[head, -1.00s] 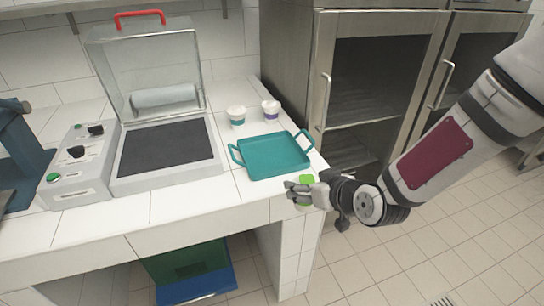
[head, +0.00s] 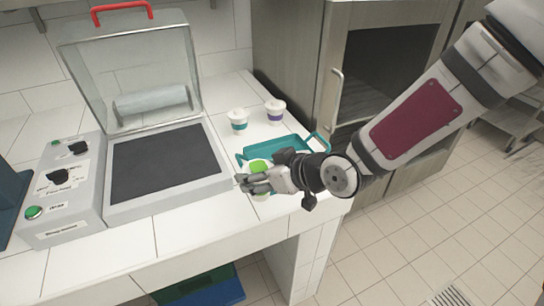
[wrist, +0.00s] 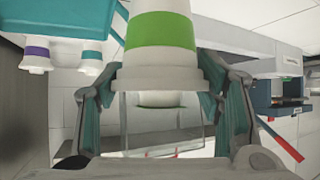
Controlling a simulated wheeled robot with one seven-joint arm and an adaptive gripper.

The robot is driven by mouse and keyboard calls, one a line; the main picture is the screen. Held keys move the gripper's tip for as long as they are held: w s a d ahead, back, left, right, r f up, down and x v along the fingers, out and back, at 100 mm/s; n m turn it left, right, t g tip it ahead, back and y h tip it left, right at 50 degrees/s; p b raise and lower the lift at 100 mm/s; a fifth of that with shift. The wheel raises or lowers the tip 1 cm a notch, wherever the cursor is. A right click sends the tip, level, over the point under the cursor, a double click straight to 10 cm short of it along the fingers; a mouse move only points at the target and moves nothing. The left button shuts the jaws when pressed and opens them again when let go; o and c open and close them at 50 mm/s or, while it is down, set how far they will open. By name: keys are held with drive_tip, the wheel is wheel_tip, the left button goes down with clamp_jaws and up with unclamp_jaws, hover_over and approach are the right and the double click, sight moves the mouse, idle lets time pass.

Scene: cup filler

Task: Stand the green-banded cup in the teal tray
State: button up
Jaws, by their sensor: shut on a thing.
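The green-banded cup (wrist: 162,32) is between my gripper's fingers in the wrist view, white with a wide green band. The wrist picture is inverted, and the cup seems upright. In the head view a bright green part of the cup (head: 259,165) shows above the fingers and a white part below. My gripper (head: 252,184) is shut on it. The teal tray (head: 289,147) is on the counter's right end, partly hidden behind my gripper and the cup. The cup appears at the tray's near left side; its height above the counter is unclear.
A teal-banded cup (head: 238,121) and a purple-banded cup (head: 275,111) stand behind the tray. A sealing machine with a raised clear lid (head: 140,70) is to the left. A steel cabinet (head: 385,80) stands to the right. Bare counter (head: 190,220) is in front.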

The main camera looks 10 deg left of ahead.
drive_tip(key=shift+w+a, duration=0.1)
drive_tip(key=shift+w, duration=0.25)
drive_tip(key=shift+w+d+f, duration=0.8)
drive_tip(key=shift+w+d, duration=0.1)
drive_tip(key=shift+w, duration=1.5)
drive_tip(key=shift+w+d+f, duration=0.85)
drive_tip(key=shift+w+d, duration=0.1)
drive_tip(key=shift+w, duration=1.5)
drive_tip(key=shift+w+d+f, duration=0.8)
drive_tip(key=shift+w+d, duration=0.1)
drive_tip(key=shift+w, duration=1.5)
drive_tip(key=shift+f, duration=0.1)
drive_tip(key=o, duration=1.3)
drive_tip(key=shift+c, duration=0.2)
drive_tip(key=shift+d+p, duration=0.15)
drive_tip(key=shift+p, duration=0.15)
drive_tip(key=p+v, duration=0.1)
drive_tip(key=v, duration=1.1)
